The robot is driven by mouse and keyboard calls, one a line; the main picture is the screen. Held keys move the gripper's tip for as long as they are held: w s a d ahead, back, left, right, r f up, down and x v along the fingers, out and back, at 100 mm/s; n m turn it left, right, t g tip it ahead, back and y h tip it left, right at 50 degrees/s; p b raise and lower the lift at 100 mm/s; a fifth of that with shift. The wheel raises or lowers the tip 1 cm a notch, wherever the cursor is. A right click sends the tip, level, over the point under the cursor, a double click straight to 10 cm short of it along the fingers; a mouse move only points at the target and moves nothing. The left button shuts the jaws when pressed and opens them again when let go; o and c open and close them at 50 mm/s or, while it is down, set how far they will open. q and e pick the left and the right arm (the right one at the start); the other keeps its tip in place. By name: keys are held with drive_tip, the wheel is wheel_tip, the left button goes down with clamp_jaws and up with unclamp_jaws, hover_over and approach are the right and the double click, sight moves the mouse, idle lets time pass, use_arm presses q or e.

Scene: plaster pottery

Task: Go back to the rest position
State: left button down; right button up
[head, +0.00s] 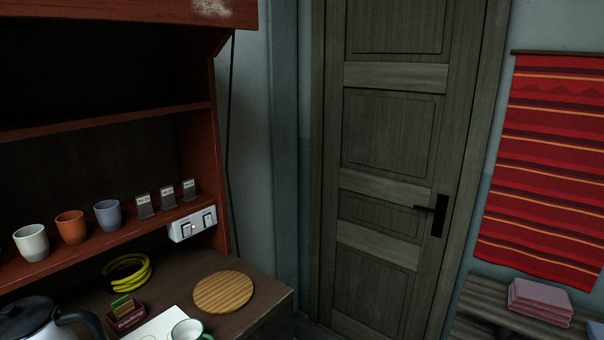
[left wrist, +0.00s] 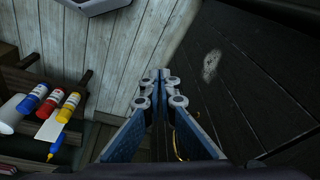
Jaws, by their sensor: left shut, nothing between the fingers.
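My left gripper (left wrist: 162,82) shows in the left wrist view with its two fingers together and nothing between them. It hangs in front of a pale plank wall and beside a dark plank surface on the right. A thin yellow loop shows partly behind the right finger. Neither gripper shows in the head view, and my right gripper is in no view.
A wooden shelf holds white, orange and grey-blue cups (head: 108,215). Below are a kettle (head: 32,318), a yellow coil (head: 128,271) and a round board (head: 223,292). A door (head: 390,160) is closed. Bottles (left wrist: 50,103) lie at left in the wrist view.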

use_arm(q)
drive_tip(key=s+f+b, duration=0.1)
drive_tip(key=s+f, duration=0.2)
drive_tip(key=f, duration=0.5)
drive_tip(key=s+f+b, duration=0.2)
drive_tip(key=s+f, duration=0.1)
drive_tip(key=f, duration=0.6)
drive_tip(key=s+a+f+g+b, duration=0.1)
drive_tip(key=s+a+f+b, duration=0.2)
drive_tip(key=s+f, duration=0.9)
drive_tip(key=shift+s+a+f+g, duration=0.2)
drive_tip(key=shift+s+f+g, duration=0.15)
drive_tip(key=shift+s, duration=0.35)
